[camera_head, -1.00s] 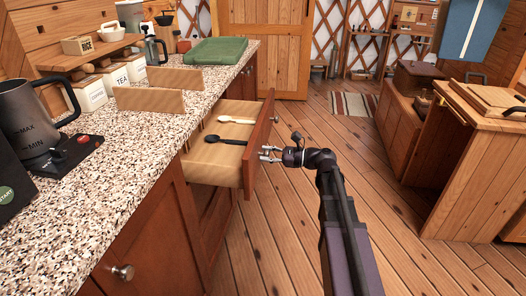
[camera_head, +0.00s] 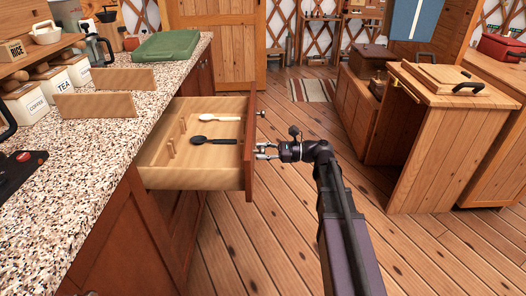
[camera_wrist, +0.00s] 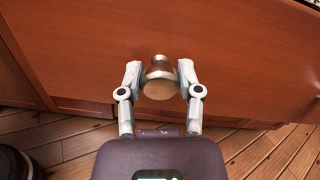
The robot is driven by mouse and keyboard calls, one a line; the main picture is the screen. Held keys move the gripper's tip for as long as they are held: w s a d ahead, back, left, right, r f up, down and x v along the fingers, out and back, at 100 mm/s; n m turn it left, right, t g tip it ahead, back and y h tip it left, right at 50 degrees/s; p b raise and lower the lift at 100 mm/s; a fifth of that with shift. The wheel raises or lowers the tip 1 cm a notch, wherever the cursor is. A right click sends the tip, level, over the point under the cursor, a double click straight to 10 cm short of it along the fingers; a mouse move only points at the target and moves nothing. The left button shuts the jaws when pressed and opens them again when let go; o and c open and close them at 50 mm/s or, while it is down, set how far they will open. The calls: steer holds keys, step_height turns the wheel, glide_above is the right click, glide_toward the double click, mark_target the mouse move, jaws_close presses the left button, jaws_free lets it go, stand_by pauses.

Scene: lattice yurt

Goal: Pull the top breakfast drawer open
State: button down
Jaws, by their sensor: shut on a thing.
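The top drawer (camera_head: 192,178) is pulled well out from under the counter in the head view. A dark spoon (camera_head: 213,141) and a pale spoon (camera_head: 219,118) lie inside, near small wooden pegs. My gripper (camera_head: 264,151) is at the outer side of the drawer front (camera_head: 249,150). In the wrist view my gripper (camera_wrist: 160,82) has its two fingers on either side of a round metal knob (camera_wrist: 159,68) on the reddish drawer front (camera_wrist: 215,40), shut on it.
A wooden cabinet (camera_head: 440,155) stands at the right.

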steer(key=shift+c, duration=1.3)
jaws_free()
steer(key=shift+a, duration=0.2)
steer(key=shift+d, duration=0.1)
steer(key=s+d, duration=0.1)
steer(key=d, duration=1)
steer(key=shift+d, duration=0.4)
